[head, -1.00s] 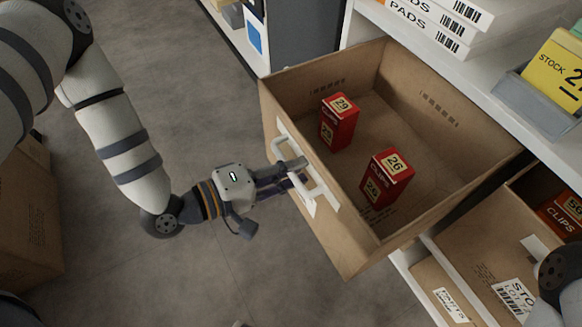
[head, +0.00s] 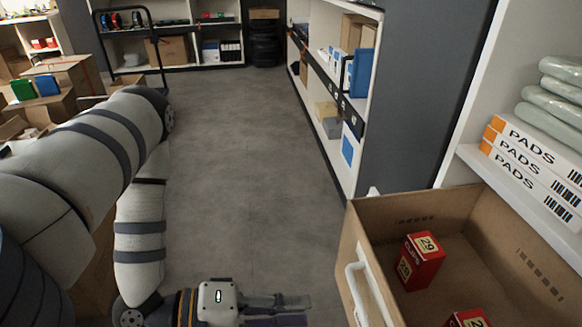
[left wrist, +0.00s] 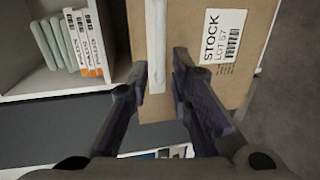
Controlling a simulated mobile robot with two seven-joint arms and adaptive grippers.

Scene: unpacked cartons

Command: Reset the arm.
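My left gripper (head: 303,310) is at the bottom of the head view, left of the pulled-out cardboard drawer (head: 378,212) and apart from its white handle (head: 359,292). In the left wrist view, the fingers of my left gripper (left wrist: 160,68) stand apart and are empty. The handle (left wrist: 156,45) shows beyond them, in front of the drawer's front with its stock label (left wrist: 221,36). My right gripper is not in view.
The drawer holds a red box marked 29 (head: 421,262) and a second red box (head: 467,318), cut off below. Shelves with pads boxes (head: 530,170) stand right. A grey panel (head: 420,100) stands behind the drawer. Open floor (head: 250,150) lies ahead. Cartons (head: 62,72) are at left.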

